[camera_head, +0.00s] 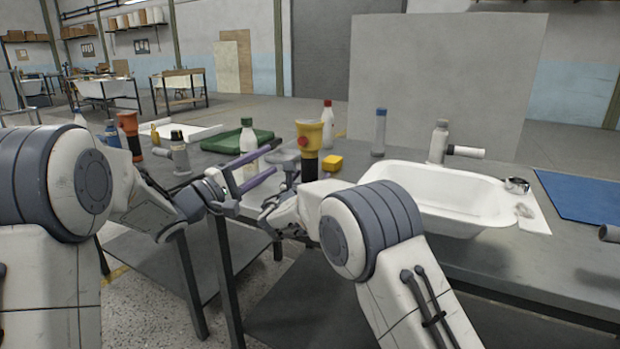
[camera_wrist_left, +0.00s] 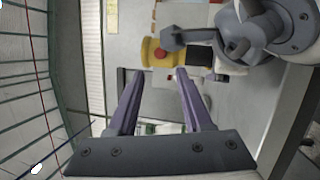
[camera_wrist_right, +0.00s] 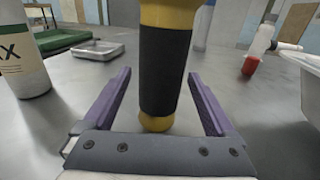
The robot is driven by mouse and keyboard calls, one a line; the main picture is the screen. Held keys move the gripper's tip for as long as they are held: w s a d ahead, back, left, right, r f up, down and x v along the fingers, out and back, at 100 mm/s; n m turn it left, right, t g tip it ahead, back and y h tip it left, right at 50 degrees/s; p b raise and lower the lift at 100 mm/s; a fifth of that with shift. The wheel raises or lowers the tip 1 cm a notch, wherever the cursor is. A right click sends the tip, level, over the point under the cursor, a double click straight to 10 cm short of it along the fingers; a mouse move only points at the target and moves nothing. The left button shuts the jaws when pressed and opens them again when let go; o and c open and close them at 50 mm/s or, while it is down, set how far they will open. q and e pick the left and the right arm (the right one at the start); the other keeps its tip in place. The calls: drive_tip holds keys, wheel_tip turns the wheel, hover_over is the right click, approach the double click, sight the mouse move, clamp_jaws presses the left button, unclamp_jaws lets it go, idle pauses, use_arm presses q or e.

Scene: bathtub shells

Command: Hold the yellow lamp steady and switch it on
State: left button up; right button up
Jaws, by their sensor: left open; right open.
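The yellow lamp (camera_head: 313,134) stands upright on the grey table, with a black grip and a red button (camera_head: 303,142) on its yellow head. In the right wrist view the lamp's black grip (camera_wrist_right: 165,72) stands upright between the spread fingers of my right gripper (camera_wrist_right: 159,76), with gaps on both sides. My left gripper (camera_head: 266,162) is open and empty, left of the lamp and in front of a white bottle. In the left wrist view the yellow head (camera_wrist_left: 150,50) and red button (camera_wrist_left: 161,53) lie beyond its open fingertips (camera_wrist_left: 157,73).
A white basin (camera_head: 440,190) is at right, with bottles behind it. A green tray (camera_head: 236,141), a white bottle (camera_head: 248,143) and an orange-topped lamp (camera_head: 128,124) stand to the left. A blue mat (camera_head: 590,197) lies far right.

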sight(303, 141)
clamp_jaws()
use_arm(q)
clamp_jaws()
idle(1.2)
idle(0.5)
drive_tip(key=w+d+r+m+g+h, duration=0.2)
drive_tip(key=w+d+m+g+h, duration=0.3)
drive_tip(key=m, duration=0.4)
drive_tip(key=shift+w+d+m+g+h, duration=0.2)
drive_tip(key=shift+w+m+g+h, duration=0.25)
drive_tip(key=shift+h, duration=0.65)
drive_tip(key=shift+s, duration=0.15)
idle(1.1)
